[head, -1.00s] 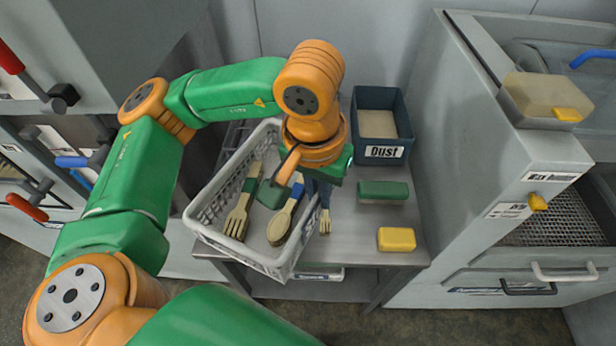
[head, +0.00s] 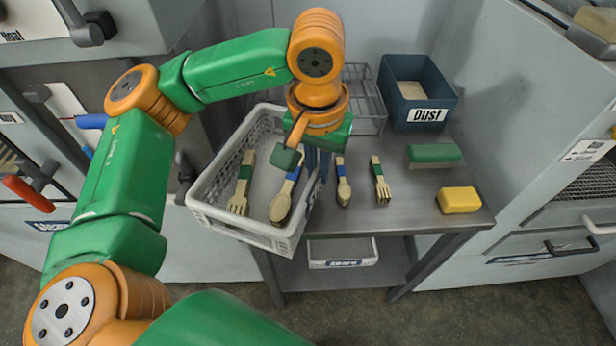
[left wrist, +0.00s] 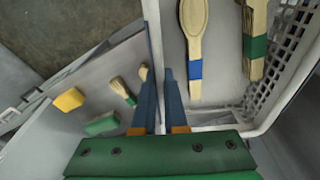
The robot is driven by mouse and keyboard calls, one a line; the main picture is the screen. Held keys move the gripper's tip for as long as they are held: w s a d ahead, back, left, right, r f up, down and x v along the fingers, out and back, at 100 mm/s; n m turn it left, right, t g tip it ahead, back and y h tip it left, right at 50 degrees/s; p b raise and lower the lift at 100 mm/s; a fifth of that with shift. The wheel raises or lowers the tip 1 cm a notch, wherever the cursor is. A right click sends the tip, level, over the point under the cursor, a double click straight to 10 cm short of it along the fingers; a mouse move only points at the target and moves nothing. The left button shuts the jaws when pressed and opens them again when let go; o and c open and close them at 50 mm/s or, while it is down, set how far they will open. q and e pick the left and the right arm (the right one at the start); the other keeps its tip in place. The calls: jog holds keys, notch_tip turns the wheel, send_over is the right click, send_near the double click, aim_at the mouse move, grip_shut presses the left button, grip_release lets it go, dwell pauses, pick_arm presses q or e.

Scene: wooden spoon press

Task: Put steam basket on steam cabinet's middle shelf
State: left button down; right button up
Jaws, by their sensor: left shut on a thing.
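The steam basket (head: 204,185) is a pale grey perforated bin, tilted in the picture, holding wooden spoons and forks with green and blue bands. It is over the left end of the metal table and reaches past the table's left side; whether it touches the table cannot be told. My left gripper (head: 318,165) is shut on the basket's right wall; its blue fingers (left wrist: 160,85) straddle that wall in the left wrist view. Grey cabinets with handles stand at the left (head: 60,130) and right (head: 530,150). No readable label marks one as the steam cabinet. My right gripper is not in view.
On the table (head: 415,215) are a spoon (head: 343,184), a fork (head: 381,183), a green block (head: 434,154), a yellow block (head: 459,200) and a blue "Dust" box (head: 420,95). A wire rack (head: 365,105) stands behind. A white bin (head: 343,255) sits on the lower shelf.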

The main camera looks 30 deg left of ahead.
aim_at(305, 175)
pick_arm(q)
jog(key=w+a+f, duration=0.1)
jog(key=f, duration=0.1)
jog(key=a+f, duration=0.1)
jog(key=f, duration=0.1)
jog(key=w+a+f, duration=0.1)
jog(key=a+f, duration=0.1)
jog(key=shift+w+p, duration=0.3)
jog(key=shift+p, duration=0.1)
notch_tip(305, 175, down, 3)
jog(key=shift+r+p, duration=0.1)
jog(key=shift+p, duration=0.35)
jog(key=shift+f, duration=0.2)
jog(key=c, duration=1)
grip_release()
jog(key=shift+o, duration=0.2)
jog(key=shift+d, duration=0.1)
